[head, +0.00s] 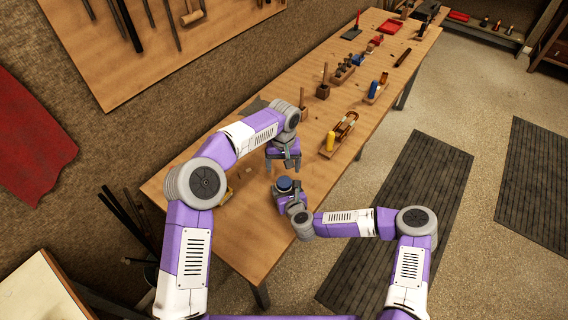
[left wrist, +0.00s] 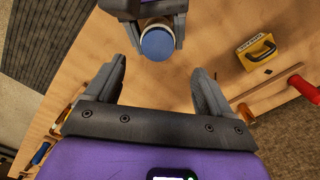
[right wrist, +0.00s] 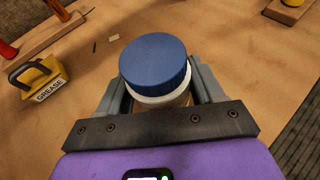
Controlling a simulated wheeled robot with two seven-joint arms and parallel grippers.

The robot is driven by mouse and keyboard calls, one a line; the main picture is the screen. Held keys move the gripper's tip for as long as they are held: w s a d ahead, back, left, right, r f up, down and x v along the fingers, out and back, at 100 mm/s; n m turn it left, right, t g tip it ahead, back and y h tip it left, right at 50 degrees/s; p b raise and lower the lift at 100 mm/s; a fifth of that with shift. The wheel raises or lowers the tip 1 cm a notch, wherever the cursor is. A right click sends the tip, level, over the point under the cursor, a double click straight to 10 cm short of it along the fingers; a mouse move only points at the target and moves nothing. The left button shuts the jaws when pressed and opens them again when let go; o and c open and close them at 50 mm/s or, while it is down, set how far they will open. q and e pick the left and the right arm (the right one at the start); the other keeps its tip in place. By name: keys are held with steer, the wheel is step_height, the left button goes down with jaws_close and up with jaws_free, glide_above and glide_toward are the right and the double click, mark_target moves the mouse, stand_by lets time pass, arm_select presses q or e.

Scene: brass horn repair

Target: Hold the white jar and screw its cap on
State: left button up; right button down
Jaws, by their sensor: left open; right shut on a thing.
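My right gripper (head: 286,194) is shut on the white jar (right wrist: 165,101), holding it upright over the near part of the bench. Only a white band of the jar shows below the blue cap (right wrist: 155,62); the rest is hidden by the cap and my gripper. The cap sits on top of the jar, and I cannot tell how tightly. It also shows in the head view (head: 284,183) and the left wrist view (left wrist: 157,43). My left gripper (left wrist: 156,78) is open and empty, apart from the cap, just behind it in the head view (head: 284,164).
A yellow grease box (right wrist: 42,76) with a dark handle stands on the wooden bench (head: 225,238), left of the jar in the right wrist view. A wooden tray (head: 340,134) with a yellow item lies to the right, with several tools farther along. Bench around the jar is mostly clear.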

mark_target(285, 182)
arm_select(q)
steer(key=shift+d+r+n, duration=0.15)
steer(key=shift+r+n, duration=0.05)
steer(key=shift+n, duration=0.7)
steer(key=shift+f, duration=4)
steer(key=c, duration=1.2)
steer(key=shift+o, duration=0.2)
steer(key=m, duration=1.1)
steer(key=o, duration=1.2)
steer(key=shift+o, duration=0.2)
steer(key=shift+d, duration=0.1)
